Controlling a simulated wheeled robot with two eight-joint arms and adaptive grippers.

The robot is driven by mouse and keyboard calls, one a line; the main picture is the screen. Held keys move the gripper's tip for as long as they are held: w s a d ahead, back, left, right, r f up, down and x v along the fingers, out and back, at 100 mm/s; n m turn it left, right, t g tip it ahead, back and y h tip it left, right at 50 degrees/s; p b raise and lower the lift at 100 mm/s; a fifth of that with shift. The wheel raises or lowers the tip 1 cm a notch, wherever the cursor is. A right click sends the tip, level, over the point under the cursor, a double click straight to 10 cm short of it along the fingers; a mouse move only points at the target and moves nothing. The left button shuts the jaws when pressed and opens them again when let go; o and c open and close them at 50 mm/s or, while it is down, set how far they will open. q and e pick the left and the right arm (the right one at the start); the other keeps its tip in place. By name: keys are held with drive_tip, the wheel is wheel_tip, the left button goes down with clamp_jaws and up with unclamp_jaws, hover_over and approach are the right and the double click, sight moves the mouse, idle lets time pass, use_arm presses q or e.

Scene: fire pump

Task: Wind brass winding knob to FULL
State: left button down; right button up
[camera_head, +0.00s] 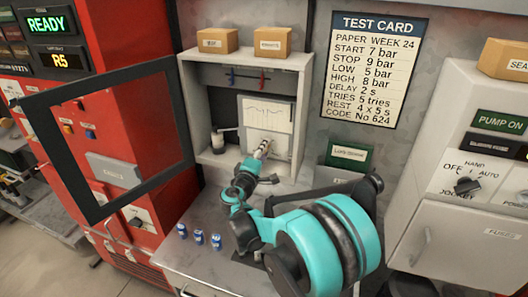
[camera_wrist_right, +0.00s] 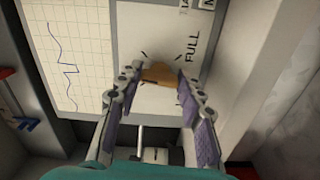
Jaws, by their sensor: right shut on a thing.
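The brass winding knob (camera_wrist_right: 160,73) is on the pale panel of the recorder in the right wrist view, with short dark marks around it. The word FULL (camera_wrist_right: 191,46) is printed beside it. My right gripper (camera_wrist_right: 158,74) has its two fingers on either side of the knob and is shut on it. In the head view my right gripper (camera_head: 262,150) reaches into the open recorder box (camera_head: 303,95), in front of the white chart (camera_head: 254,115). The knob is hidden there. My left gripper is not in view.
The recorder's dark-framed door (camera_head: 107,204) stands open at the left. Several small blue-and-white cylinders (camera_head: 199,236) stand on the grey cabinet top (camera_head: 190,262) below. Two cardboard boxes (camera_head: 217,40) sit on the recorder box. A test card (camera_head: 376,70) hangs at the right.

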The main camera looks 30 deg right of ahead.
drive_tip(key=shift+m, duration=0.7)
drive_tip(key=o, duration=1.2)
drive_tip(key=shift+c, duration=0.2)
drive_tip(key=v, duration=1.2)
